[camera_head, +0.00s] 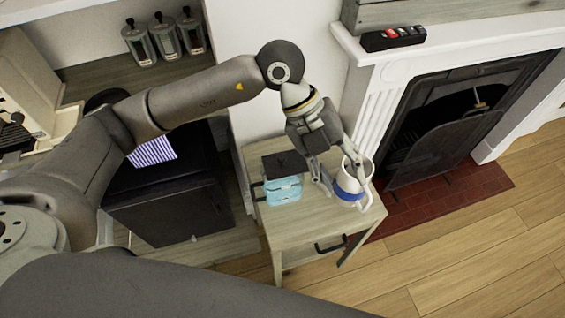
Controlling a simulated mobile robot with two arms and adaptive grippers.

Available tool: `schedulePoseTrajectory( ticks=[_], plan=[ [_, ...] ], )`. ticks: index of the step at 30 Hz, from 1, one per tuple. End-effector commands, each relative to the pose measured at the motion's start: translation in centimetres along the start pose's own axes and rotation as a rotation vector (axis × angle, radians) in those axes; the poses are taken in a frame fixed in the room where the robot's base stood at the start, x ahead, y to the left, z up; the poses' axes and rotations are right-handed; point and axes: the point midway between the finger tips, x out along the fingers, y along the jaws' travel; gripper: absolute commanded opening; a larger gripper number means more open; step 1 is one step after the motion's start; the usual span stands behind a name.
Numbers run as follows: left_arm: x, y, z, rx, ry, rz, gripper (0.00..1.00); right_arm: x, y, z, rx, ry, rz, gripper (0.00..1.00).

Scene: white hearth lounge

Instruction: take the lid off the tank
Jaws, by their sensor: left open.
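A small light-blue tank (283,190) stands on the wooden side table (307,222), toward its left side. A dark square lid (285,164) shows at the top of the tank; whether it sits fully flat I cannot tell. My left gripper (337,172) is open, to the right of the tank and lid. Its fingers point down beside a white jug with a blue band (351,183), and one finger overlaps the jug in the picture. I cannot tell whether it touches the jug. My right gripper is not in view.
A white fireplace surround (375,100) with a dark firebox stands to the right of the table. A black cabinet (172,205) stands to the left. Several jars (165,38) stand on a shelf at the back left. Wooden floor at the lower right is clear.

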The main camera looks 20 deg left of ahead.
Motion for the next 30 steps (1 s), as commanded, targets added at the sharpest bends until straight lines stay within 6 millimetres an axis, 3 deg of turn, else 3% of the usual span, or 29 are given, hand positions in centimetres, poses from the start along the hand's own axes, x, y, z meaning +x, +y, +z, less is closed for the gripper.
schedulePoseTrajectory(
  ticks=[1, 3, 6, 12, 21, 30],
  plan=[
    [-1.2, 1.8, 2.1, -0.034, -0.085, 0.099, 0.46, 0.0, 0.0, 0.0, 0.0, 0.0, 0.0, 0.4],
    [-2.8, 4.1, 4.5, -0.092, -0.188, 0.22, 0.46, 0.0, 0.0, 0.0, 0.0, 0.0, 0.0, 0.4],
    [-5.4, 6.8, 6.9, -0.169, -0.314, 0.35, 0.46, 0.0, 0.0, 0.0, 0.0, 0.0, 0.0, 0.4],
    [-8.2, 9.2, 8.9, -0.254, -0.436, 0.465, 0.46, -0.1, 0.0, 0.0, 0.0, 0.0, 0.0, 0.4],
    [-5.0, 11.4, 10.4, -0.261, -0.44, 0.474, 0.46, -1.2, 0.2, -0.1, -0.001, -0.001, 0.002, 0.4],
    [-3.2, 12.6, 11.4, -0.26, -0.44, 0.472, 0.46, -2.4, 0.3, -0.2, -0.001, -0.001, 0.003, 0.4]
  ],
)
